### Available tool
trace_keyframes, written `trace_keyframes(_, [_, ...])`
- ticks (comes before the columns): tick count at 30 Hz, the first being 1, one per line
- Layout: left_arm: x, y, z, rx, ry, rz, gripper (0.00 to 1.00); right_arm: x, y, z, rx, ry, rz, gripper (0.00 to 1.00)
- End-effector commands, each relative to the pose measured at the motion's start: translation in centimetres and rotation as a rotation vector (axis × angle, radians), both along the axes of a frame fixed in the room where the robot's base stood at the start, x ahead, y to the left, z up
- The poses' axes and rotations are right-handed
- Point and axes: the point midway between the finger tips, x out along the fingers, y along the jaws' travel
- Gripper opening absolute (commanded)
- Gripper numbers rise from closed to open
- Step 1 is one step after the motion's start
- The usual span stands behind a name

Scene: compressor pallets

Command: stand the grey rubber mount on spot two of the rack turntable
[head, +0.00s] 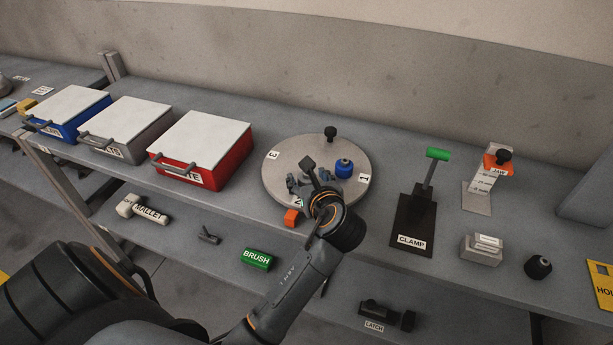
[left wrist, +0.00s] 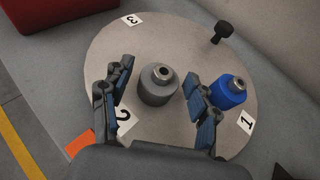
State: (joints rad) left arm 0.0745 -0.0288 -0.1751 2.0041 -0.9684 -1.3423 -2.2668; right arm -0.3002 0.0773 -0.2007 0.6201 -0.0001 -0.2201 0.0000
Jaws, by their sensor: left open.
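The grey rubber mount (left wrist: 157,88), a cylinder with a metal stud on top, stands upright on the round turntable (left wrist: 110,45), beside label 2 (left wrist: 124,119). My left gripper (left wrist: 158,100) is open, with one finger on each side of the mount and a small gap showing on both sides. In the head view my left gripper (head: 306,186) is over the front of the turntable (head: 290,150) and largely hides the mount. A blue mount (head: 344,168) stands near label 1 (head: 364,178); it also shows in the left wrist view (left wrist: 229,93), close to the right finger. My right gripper is not in view.
A black knob (head: 331,132) stands up at the turntable's back rim. An orange block (head: 292,217) is at its front edge. A red box (head: 201,150) stands to its left, and a clamp (head: 420,205) to its right. The disc near label 3 (head: 272,156) is clear.

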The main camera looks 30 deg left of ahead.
Motion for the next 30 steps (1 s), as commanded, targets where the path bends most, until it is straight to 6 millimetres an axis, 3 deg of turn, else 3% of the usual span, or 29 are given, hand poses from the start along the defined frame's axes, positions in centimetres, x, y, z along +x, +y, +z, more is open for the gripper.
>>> trace_keyframes(9, [-4.1, -4.9, 2.7, -0.004, -0.001, -0.001, 0.60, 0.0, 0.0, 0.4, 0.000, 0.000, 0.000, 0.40])
trace_keyframes(15, [-5.8, -6.8, 3.8, -0.002, -0.001, 0.001, 0.60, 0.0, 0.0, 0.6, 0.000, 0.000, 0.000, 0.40])
trace_keyframes(30, [-6.3, -7.4, 4.1, -0.002, 0.000, 0.002, 0.60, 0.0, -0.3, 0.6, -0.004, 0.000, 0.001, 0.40])
